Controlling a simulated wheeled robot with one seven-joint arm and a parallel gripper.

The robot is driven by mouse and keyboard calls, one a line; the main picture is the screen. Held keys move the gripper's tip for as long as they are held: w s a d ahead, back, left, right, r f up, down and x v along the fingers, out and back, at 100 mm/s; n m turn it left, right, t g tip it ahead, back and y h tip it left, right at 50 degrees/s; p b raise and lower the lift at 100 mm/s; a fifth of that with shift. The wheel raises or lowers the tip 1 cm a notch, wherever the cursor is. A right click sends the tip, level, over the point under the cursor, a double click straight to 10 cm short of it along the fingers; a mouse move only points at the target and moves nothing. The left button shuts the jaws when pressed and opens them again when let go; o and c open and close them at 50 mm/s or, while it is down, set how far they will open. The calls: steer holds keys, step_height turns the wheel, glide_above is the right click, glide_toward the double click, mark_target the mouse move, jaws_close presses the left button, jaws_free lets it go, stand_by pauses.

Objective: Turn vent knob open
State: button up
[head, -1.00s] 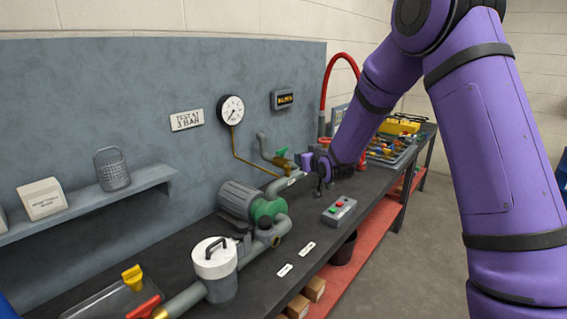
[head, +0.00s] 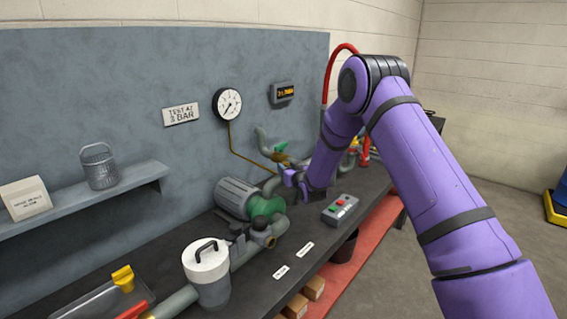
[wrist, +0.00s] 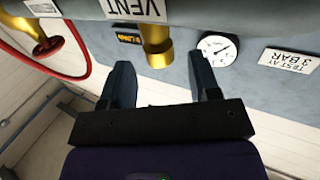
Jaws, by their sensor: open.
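In the wrist view, a brass vent knob (wrist: 157,50) hangs below a grey pipe (wrist: 205,18) that carries a VENT label (wrist: 135,8). My gripper (wrist: 160,72) is open and empty, with one dark finger on each side of the knob's line in the picture. The knob appears ahead of and between the fingertips; I cannot tell whether it is within their reach. In the head view, my gripper (head: 293,181) is by the pipework just right of the green and grey pump (head: 240,200). There my wrist and forearm hide much of the valve area.
A pressure gauge (head: 228,104) and a small display (head: 282,94) are on the back panel. A button box (head: 340,209) stands on the bench in front. A white-lidded pot (head: 207,268) stands front left. A red hose (head: 339,55) rises behind my arm.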

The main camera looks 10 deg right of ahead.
steer(key=shift+w+a, duration=0.2)
steer(key=shift+w, duration=1.1)
steer(key=shift+w+a, duration=0.2)
steer(key=shift+w, duration=1.1)
steer(key=shift+c, duration=0.4)
steer(key=c, duration=0.8)
